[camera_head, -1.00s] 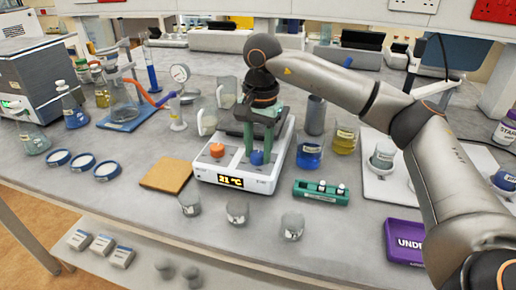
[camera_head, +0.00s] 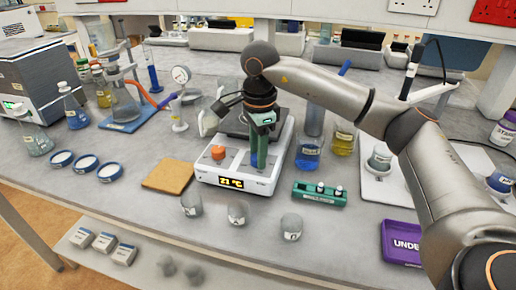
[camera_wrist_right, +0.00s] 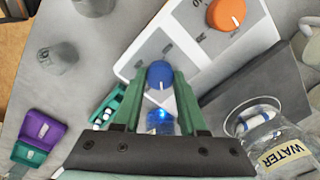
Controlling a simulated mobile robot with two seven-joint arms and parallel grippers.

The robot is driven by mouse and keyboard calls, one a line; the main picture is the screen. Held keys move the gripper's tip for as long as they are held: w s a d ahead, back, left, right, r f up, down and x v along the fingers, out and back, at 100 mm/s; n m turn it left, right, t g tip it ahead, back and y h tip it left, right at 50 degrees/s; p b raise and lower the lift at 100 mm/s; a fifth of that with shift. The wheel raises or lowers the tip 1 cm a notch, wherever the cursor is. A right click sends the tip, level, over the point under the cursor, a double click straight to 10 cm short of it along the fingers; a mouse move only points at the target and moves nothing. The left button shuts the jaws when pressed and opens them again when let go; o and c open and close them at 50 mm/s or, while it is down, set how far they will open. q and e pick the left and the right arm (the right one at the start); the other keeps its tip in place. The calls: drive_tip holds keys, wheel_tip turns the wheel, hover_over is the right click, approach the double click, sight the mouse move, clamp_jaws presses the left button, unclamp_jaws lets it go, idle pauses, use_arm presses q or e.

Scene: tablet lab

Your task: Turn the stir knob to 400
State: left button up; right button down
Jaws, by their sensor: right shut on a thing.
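The white hotplate stirrer (camera_head: 235,187) stands mid-bench in the head view, with a lit display (camera_head: 231,182) that seems to read 21 °C. An orange knob (camera_head: 218,152) is on its left. The blue knob (camera_wrist_right: 160,72) shows in the wrist view, with a white pointer line towards the picture's bottom; its scale is unreadable. I take it as the stir knob. My right gripper (camera_head: 258,160) points down over it with green fingers, which hide it in the head view. In the wrist view the right gripper (camera_wrist_right: 160,80) is shut on the blue knob. My left gripper is out of view.
A beaker of blue liquid (camera_head: 308,155) and one of yellow liquid (camera_head: 343,142) stand right of the stirrer. A green rack (camera_head: 318,197) is at its front right. A brown pad (camera_head: 168,177) lies left. Several small beakers line the front edge.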

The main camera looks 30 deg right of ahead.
drive_tip(key=m, duration=0.3)
drive_tip(key=shift+r+m+p, duration=0.1)
drive_tip(key=shift+m+p, duration=0.3)
drive_tip(key=m, duration=0.3)
drive_tip(key=shift+m+p, duration=0.3)
drive_tip(key=shift+p, duration=0.1)
drive_tip(key=m+p, duration=0.1)
drive_tip(key=m, duration=0.3)
drive_tip(key=shift+m, duration=0.3)
drive_tip(key=m+p, duration=0.1)
drive_tip(key=m, duration=0.5)
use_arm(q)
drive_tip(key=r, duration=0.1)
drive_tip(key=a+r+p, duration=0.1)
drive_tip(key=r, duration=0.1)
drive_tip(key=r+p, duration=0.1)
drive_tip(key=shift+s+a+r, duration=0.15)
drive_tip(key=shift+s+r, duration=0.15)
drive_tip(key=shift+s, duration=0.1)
use_arm(e)
drive_tip(key=m, duration=0.5)
drive_tip(key=shift+w+m+g, duration=0.1)
drive_tip(key=shift+m+g, duration=0.2)
drive_tip(key=shift+c, duration=2.3)
unclamp_jaws()
